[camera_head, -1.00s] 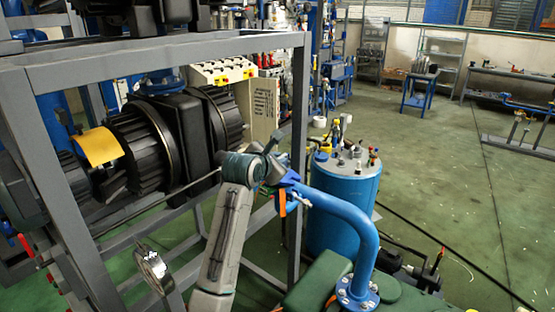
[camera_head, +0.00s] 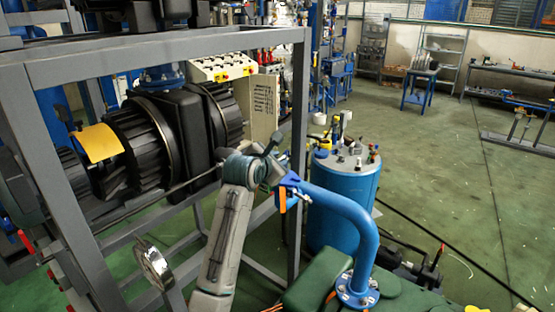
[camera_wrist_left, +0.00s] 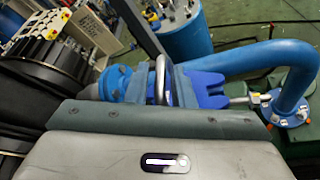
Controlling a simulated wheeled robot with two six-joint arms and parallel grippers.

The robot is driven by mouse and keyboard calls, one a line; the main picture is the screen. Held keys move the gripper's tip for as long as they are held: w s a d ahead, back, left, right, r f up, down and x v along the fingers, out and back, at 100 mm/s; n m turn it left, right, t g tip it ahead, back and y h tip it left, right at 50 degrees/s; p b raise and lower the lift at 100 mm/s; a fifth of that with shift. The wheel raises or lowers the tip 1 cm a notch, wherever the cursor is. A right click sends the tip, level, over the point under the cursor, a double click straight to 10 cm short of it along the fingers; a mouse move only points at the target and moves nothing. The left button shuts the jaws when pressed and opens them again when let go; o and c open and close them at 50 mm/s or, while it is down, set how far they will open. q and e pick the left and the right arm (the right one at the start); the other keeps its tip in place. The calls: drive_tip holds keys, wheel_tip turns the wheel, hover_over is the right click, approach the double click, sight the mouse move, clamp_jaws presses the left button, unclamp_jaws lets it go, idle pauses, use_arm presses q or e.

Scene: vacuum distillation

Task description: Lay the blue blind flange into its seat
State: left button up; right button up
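My left gripper (camera_head: 277,160) is at the upper end of the grey arm, close to the left end of the blue bent pipe (camera_head: 345,207). Blue parts (camera_head: 290,180) and an orange tag (camera_head: 282,200) show at that pipe end. In the left wrist view, a blue notched piece (camera_wrist_left: 205,90) and a round blue fitting (camera_wrist_left: 113,83) lie just beyond my grey gripper body, with a metal loop between them. I cannot tell which blue part is the blind flange or its seat. My right gripper is out of view.
A grey steel frame (camera_head: 298,100) with black ribbed machinery (camera_head: 150,135) stands at left. A blue tank (camera_head: 342,190) with fittings on top stands behind the pipe. The pipe's lower end is bolted to a green body (camera_head: 318,280). Green floor is open at right.

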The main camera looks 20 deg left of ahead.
use_arm(q)
drive_tip(key=shift+o, duration=1.1)
drive_tip(key=shift+f, duration=0.1)
drive_tip(key=shift+s, duration=0.2)
drive_tip(key=b+v, duration=0.4)
drive_tip(key=v, duration=0.6)
drive_tip(key=shift+s+r+b, duration=0.25)
drive_tip(key=shift+b, duration=0.05)
